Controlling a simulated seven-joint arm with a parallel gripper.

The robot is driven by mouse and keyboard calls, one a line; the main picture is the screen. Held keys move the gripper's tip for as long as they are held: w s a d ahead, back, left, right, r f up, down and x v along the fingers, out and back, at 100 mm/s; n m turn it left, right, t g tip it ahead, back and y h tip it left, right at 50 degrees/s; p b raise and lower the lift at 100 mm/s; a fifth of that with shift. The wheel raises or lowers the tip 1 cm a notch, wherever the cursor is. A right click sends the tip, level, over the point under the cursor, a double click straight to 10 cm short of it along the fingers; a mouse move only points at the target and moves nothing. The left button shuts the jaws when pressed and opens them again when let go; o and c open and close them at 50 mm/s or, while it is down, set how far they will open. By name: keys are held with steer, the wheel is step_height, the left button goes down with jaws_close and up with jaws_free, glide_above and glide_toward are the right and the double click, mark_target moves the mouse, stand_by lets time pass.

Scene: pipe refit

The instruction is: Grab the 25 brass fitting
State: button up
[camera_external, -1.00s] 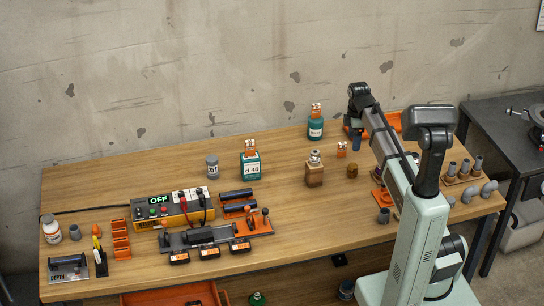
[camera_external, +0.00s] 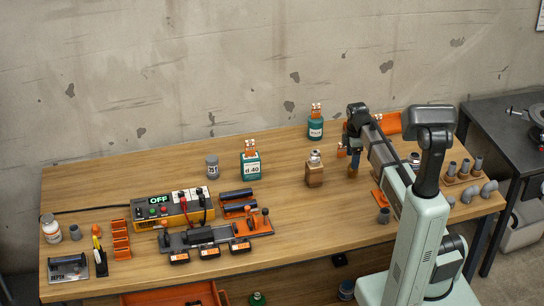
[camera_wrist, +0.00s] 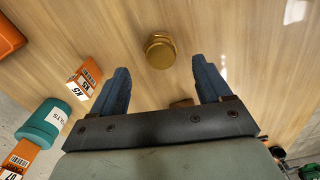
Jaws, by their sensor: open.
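A round brass fitting (camera_wrist: 160,50) stands on the wooden table in the wrist view, just beyond my fingertips and roughly centred between them. No number can be read on it. In the external view the brass fitting (camera_external: 352,173) shows partly below my fingers. My gripper (camera_wrist: 161,76) is open and empty, with one blue finger to each side. In the external view my gripper (camera_external: 353,160) is low over the table, above the fitting. A small brown thing (camera_wrist: 182,103), partly hidden by my gripper, shows between the fingers near the palm.
A small orange box (camera_wrist: 85,82) lies close outside my left finger. A teal bottle (camera_wrist: 42,122) is farther left. In the external view a brown bottle (camera_external: 314,172) stands left of my gripper. Grey pipe pieces (camera_external: 464,168) stand at the right.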

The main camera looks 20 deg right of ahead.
steer(key=shift+s+d+f, duration=0.1)
steer(key=shift+d+f, duration=0.05)
steer(key=shift+f, duration=1.15)
steer(key=shift+s+d+f, duration=0.1)
steer(key=shift+f, duration=1.2)
steer(key=shift+c, duration=0.2)
steer(key=c, duration=1.1)
